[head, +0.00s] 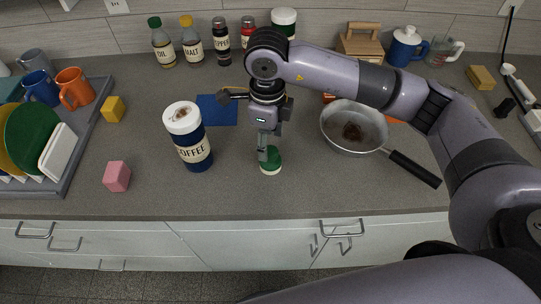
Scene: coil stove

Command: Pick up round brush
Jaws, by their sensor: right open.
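A small round object with a green top and a pale lower edge (271,162), which looks like the round brush, sits on the grey counter near its front. My right gripper (264,153) points down right at it, with the fingertips at or just above its top. The gripper is open. The fingers partly hide the brush, and I cannot tell whether they touch it. My left gripper is not in view.
A coffee canister (190,142) stands left of the brush, and a pan (335,143) with a black handle sits to the right. A pink block (117,176), yellow block (112,109) and dish rack (80,150) are further left. Bottles (162,45) line the back. The front counter strip is clear.

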